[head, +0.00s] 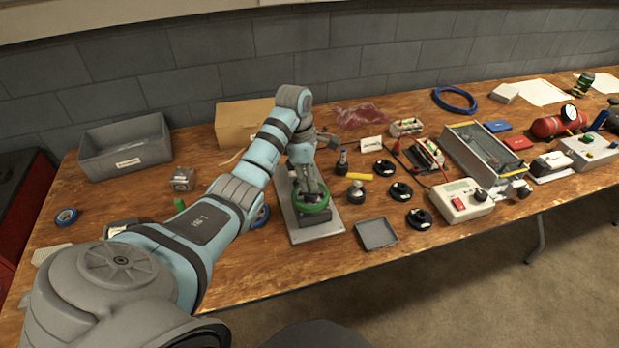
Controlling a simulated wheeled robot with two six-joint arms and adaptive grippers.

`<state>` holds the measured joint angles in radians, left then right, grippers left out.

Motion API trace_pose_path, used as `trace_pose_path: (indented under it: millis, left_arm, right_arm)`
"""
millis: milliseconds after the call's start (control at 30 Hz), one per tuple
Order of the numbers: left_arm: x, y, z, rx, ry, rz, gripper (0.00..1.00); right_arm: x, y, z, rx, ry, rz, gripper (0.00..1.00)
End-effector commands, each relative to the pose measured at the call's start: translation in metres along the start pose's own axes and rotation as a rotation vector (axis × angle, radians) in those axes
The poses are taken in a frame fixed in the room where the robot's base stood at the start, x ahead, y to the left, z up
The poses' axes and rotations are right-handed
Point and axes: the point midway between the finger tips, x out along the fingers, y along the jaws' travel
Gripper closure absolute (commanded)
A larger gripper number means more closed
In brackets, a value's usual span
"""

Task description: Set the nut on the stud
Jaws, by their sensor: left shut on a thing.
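A green ring (314,207), which looks like the nut, is at the fingertips of my left gripper (311,193). The gripper points down and is shut on it. The ring is over a dark block (318,218) on a light grey base plate (302,236). The stud cannot be made out; the gripper and ring cover that spot. I cannot tell whether the ring touches the block or sits around the stud. My right gripper is not in view.
A small grey tray (376,233) lies right of the plate, near the table's front edge. Several black discs (401,191) and a knobbed part (356,192) stand nearby. A grey bin (126,147) and a cardboard box (240,121) are at the back left.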

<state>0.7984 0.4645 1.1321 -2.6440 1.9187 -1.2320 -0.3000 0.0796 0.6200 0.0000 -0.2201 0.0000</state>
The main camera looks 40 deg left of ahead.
Motion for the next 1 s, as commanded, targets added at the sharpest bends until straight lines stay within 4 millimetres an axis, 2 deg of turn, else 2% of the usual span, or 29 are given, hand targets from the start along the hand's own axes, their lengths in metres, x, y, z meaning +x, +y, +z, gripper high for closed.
trace_pose_path:
  millis: [267,300,400,433,767,867,1000]
  left_arm:
    - [0.007,0.000,-0.001,0.000,0.000,0.000,1.00]
    - [0.006,0.000,-0.001,0.000,0.000,0.000,0.78]
    - [0.006,0.000,-0.001,0.000,0.000,0.000,0.62]
    - [0.006,0.000,-0.001,0.000,0.000,0.000,0.59]
    - [0.004,0.000,-0.001,0.000,0.000,0.000,0.59]
    - [-0.005,0.000,0.001,0.000,0.000,0.000,0.59]
    - [-0.028,0.000,0.004,-0.001,0.001,0.000,0.59]
  right_arm:
    - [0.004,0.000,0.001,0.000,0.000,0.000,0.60]
    - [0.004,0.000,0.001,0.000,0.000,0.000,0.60]
    - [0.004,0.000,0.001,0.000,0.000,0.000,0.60]
    - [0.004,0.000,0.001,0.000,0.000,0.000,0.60]
    - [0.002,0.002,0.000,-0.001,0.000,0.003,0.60]
    - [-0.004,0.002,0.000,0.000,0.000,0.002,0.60]
    - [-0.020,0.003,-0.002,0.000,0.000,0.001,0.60]
